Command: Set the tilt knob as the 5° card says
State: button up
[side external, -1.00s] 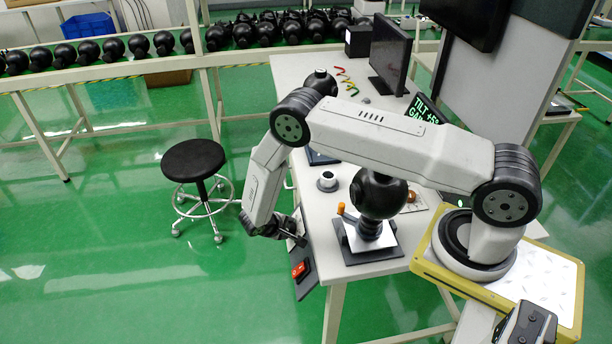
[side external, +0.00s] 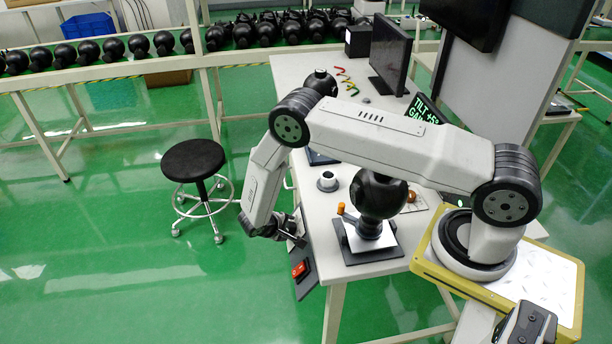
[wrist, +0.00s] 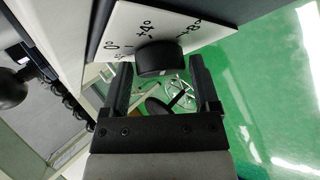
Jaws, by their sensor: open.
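The black tilt knob (wrist: 163,58) stands on a white dial plate (wrist: 185,25) marked 0°, +4° and +8° in the wrist view. My gripper (wrist: 160,70) is open, with one finger on each side of the knob and a gap visible beside it. I cannot tell for sure which mark the knob points to. In the side view my gripper (side external: 292,232) is at the table's left edge, beside the panel with a red switch (side external: 299,270); the knob is hidden there. The card (side external: 424,108) shows green text starting "TILT +5", partly cut off behind my arm.
A black ball-shaped gimbal camera (side external: 378,195) stands on a plate on the white table (side external: 330,215), under my arm. An orange-capped part (side external: 341,209) and a small cup-shaped part (side external: 327,181) are near it. A black stool (side external: 193,160) stands on the open green floor at left.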

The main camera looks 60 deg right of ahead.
jog(key=v, duration=0.7)
jog(key=shift+a+r, duration=0.15)
jog(key=shift+r, duration=0.05)
jog(key=shift+r, duration=0.1)
jog(key=s+r+t+y, duration=0.1)
jog(key=s+r+y, duration=0.3)
jog(key=s+r, duration=0.3)
jog(key=s+r+m+t+y, duration=0.1)
jog(key=s+r+y, duration=0.3)
jog(key=r, duration=1.4)
jog(key=shift+s+d+t, duration=0.4)
jog(key=shift+s+d, duration=0.05)
jog(key=shift+s, duration=1.8)
jog(key=shift+f, duration=0.1)
jog(key=shift+c, duration=0.2)
